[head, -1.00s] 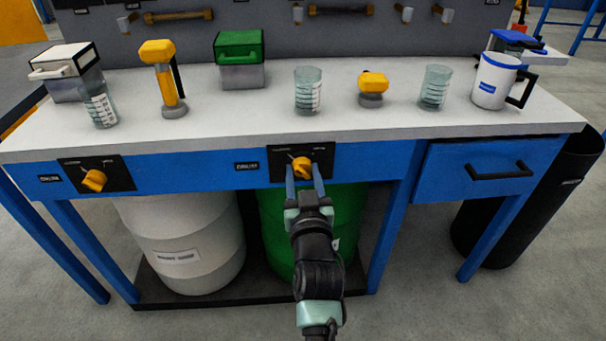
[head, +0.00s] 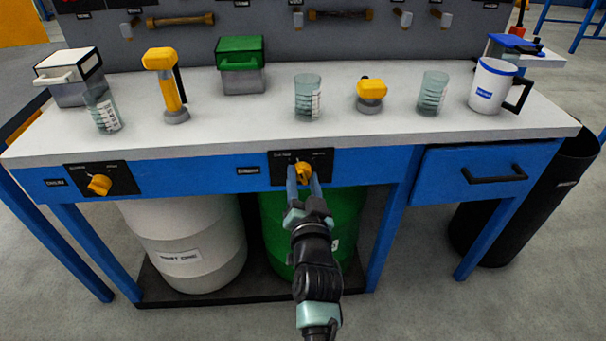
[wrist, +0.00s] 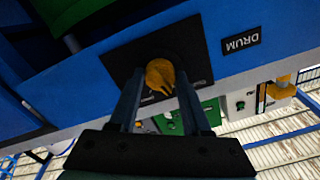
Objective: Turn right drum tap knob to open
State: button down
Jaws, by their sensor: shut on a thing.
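The right drum tap knob (head: 303,173) is orange-yellow and sits on a black panel (head: 278,170) on the bench's blue front, above the green drum. My gripper (head: 304,182) reaches up to it from below, with its two blue-grey fingers on either side of the knob, shut on it. In the wrist view the knob (wrist: 160,76) sits between the fingertips, and its pointer is partly seen. The left tap knob (head: 99,185), also orange-yellow, is on its own black panel, well apart from my gripper.
A white drum (head: 185,245) and a green drum (head: 325,225) stand under the bench. The bench top (head: 215,130) holds beakers, a mug, boxes and yellow-topped tools. A drawer (head: 490,180) with a black handle is at right. A black bin (head: 520,210) stands beyond it.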

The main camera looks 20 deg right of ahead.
jog(key=m+p, duration=0.1)
jog(key=m, duration=0.5)
jog(key=shift+m+p, duration=0.3)
jog(key=shift+p, duration=0.05)
jog(key=m+p, duration=0.1)
jog(key=m, duration=0.5)
dwell(0.4)
jog(key=shift+c, duration=1.8)
grip_release()
jog(key=p+v, duration=0.3)
jog(key=v, duration=1)
jog(key=shift+r, duration=0.15)
